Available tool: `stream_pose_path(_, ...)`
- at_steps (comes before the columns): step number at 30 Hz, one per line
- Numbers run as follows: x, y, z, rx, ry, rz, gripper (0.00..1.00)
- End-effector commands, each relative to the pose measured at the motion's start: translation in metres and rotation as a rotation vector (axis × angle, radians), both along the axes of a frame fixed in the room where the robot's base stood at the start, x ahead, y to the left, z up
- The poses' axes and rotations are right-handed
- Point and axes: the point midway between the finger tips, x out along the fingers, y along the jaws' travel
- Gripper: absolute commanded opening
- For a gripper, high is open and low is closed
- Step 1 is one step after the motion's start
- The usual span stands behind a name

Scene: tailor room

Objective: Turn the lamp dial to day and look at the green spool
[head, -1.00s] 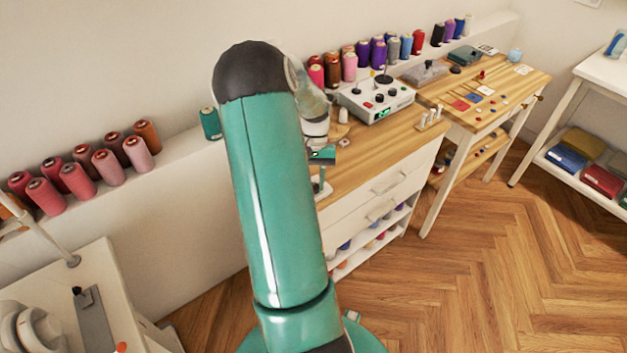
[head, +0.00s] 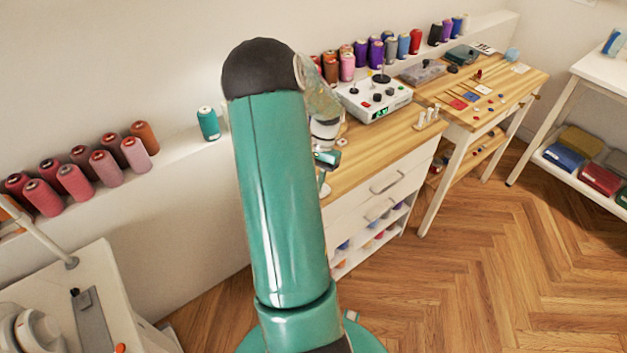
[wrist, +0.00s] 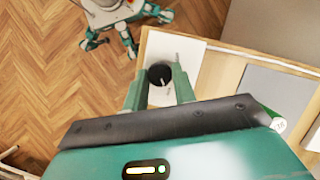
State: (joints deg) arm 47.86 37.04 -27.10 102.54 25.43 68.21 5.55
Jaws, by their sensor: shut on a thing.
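The lamp dial is a round black knob (wrist: 159,75) with a pale pointer line, on a white plate (wrist: 190,55) at the wooden top's edge in the wrist view. My gripper (wrist: 160,82) has its two green fingers on either side of the knob and is shut on it. In the head view my gripper (head: 327,160) shows small beside my arm, and the knob cannot be made out. The green spool (head: 208,124) stands upright and brightly lit on the white wall ledge, just left of my arm. I cannot make out the lamp or any dial marking.
Pink, red and orange spools (head: 75,181) stand along the ledge at left. A white control box (head: 374,100) with knobs sits on the wooden-topped drawer unit (head: 385,150). A second worktable (head: 500,90) is beyond. The herringbone floor (head: 490,270) at right is clear.

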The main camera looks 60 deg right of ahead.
Motion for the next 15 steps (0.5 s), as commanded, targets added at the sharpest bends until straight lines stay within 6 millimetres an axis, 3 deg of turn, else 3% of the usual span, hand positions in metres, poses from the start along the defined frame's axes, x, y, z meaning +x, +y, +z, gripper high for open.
stream_pose_path(6, 0.0009, -0.0012, 0.0007, -0.004, -0.002, 0.001, 0.04)
stream_pose_path(7, 0.0009, -0.0012, 0.0007, -0.004, -0.002, 0.001, 0.29)
stream_pose_path(10, 0.0007, -0.0009, 0.0006, -0.003, -0.002, 0.001, 0.48)
stream_pose_path(15, 0.0003, -0.0006, 0.0003, -0.002, -0.001, 0.002, 0.49)
